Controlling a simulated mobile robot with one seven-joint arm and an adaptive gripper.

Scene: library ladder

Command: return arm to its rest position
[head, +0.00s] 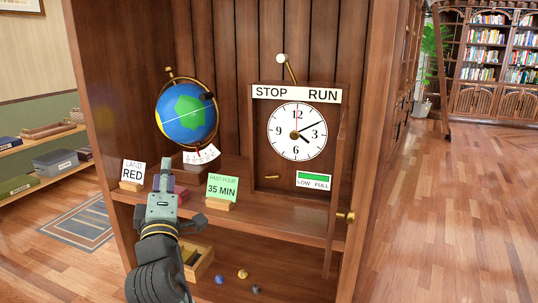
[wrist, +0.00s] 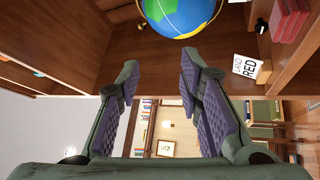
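My gripper (head: 183,192) is in front of the shelf of a wooden cabinet, low and left of centre in the head view. In the wrist view its two fingers (wrist: 157,72) are spread wide with nothing between them. My arm reaches up from the bottom of the head view. A blue, green and yellow globe (head: 187,113) stands behind and above the gripper. It also shows at the top of the wrist view (wrist: 180,14), apart from the fingertips.
The shelf (head: 240,222) holds a LAND RED card (head: 132,173), a green PAST FOUR 35 MIN card (head: 222,188) and a clock (head: 297,131) with a STOP/RUN label. Below are an open drawer (head: 204,262) and small knobs. Open wooden floor (head: 450,210) lies to the right.

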